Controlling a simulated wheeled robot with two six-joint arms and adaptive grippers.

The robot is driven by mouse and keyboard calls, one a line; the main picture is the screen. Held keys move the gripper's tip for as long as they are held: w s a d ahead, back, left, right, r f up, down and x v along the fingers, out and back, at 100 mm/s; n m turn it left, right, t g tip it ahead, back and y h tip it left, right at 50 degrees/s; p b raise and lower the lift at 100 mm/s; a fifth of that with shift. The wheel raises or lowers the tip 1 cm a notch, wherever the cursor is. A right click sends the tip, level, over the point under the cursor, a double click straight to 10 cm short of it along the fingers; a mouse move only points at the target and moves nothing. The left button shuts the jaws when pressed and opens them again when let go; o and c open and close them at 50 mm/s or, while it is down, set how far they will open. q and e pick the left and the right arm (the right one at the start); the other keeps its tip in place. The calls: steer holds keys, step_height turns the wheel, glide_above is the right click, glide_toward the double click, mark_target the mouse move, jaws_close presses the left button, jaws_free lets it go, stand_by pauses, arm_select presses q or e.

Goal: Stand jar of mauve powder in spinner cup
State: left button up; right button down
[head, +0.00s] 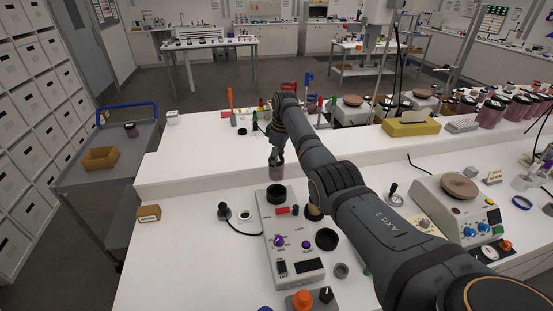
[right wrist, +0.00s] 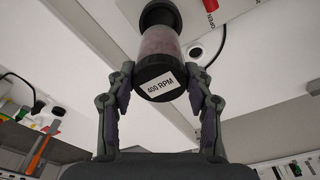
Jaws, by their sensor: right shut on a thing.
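My right gripper (head: 277,160) points down and is shut on the jar of mauve powder (head: 277,173). In the right wrist view the jar (right wrist: 160,46) shows dusty pink contents, and its dark lid (right wrist: 154,80) with a white "400 RPM" label is between the fingers. A black spinner cup (head: 276,195) stands at the back end of a pale control box (head: 288,270). In the head view the jar shows just above the cup; I cannot tell whether it is directly over it. A dark round shape covers the jar's far end in the wrist view. My left gripper is out of view.
A small brown box (head: 149,213) lies at the bench's left. Several mauve jars (head: 490,114) stand at the back right. The bench left of the control box is mostly clear.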

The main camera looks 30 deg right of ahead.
mark_target(277, 180)
steer(key=shift+r+p, duration=0.2)
steer(key=shift+p, duration=0.2)
steer(key=shift+s+f, duration=0.1)
steer(key=shift+f, duration=0.2)
steer(key=shift+f+b, duration=1.55)
steer(key=shift+f, duration=1.25)
steer(key=shift+r, duration=0.1)
steer(key=shift+p, duration=0.35)
steer(key=shift+p, duration=0.35)
steer(key=shift+f+b, duration=1.75)
steer(key=shift+f, duration=0.45)
steer(key=shift+c, duration=2.3)
jaws_free()
